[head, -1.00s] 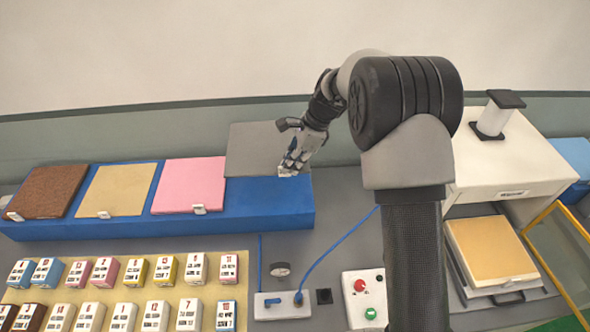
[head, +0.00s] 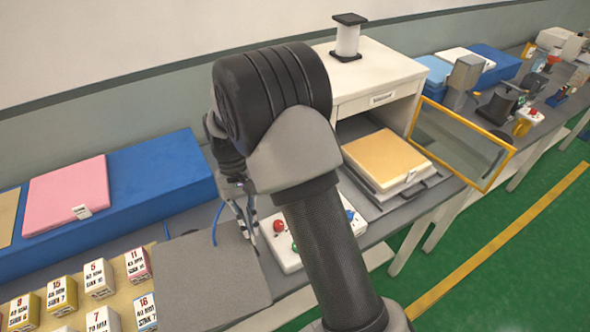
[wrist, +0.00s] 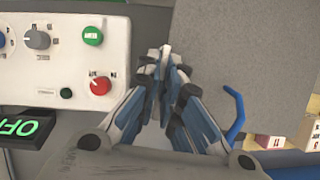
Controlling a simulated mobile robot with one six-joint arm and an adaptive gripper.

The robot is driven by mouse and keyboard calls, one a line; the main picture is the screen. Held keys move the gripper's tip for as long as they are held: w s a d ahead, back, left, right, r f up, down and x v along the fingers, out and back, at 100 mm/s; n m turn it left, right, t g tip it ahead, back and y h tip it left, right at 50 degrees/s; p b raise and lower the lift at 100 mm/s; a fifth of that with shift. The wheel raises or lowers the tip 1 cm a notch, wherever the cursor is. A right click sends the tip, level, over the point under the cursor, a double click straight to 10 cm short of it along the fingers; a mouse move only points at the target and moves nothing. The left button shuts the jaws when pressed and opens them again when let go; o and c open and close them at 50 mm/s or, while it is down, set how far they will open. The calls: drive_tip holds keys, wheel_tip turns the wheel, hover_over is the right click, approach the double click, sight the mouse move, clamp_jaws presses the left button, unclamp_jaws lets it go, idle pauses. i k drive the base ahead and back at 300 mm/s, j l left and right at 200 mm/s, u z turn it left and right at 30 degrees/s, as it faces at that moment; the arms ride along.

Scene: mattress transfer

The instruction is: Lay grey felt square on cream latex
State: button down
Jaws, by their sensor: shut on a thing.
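The grey felt square (head: 205,282) hangs in front of the blue bench, over the counter's front and part of the box rows. It also fills the upper right of the wrist view (wrist: 255,60). My gripper (head: 248,228) is shut on its right edge; the fingers (wrist: 168,66) meet at that edge. A cream-yellow pad (head: 385,155), which looks like the cream latex, lies flat on a tray in the open-fronted white cabinet, to the right of my gripper.
The amber-framed door (head: 460,143) stands open right of the tray (head: 405,190). A control box (head: 285,250) with red and green buttons sits below my gripper. A pink pad (head: 67,195) lies on the blue bench (head: 165,180). Numbered boxes (head: 98,278) stand at front left.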

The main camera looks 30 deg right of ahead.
sight(386, 154)
drive_tip(key=l+z, duration=0.2)
drive_tip(key=l, duration=0.2)
drive_tip(key=l+z, duration=0.2)
drive_tip(key=l, duration=0.25)
drive_tip(key=i+l+z, duration=0.2)
drive_tip(key=l, duration=0.15)
drive_tip(key=l+z, duration=0.2)
drive_tip(key=l, duration=0.25)
drive_tip(key=i, duration=0.05)
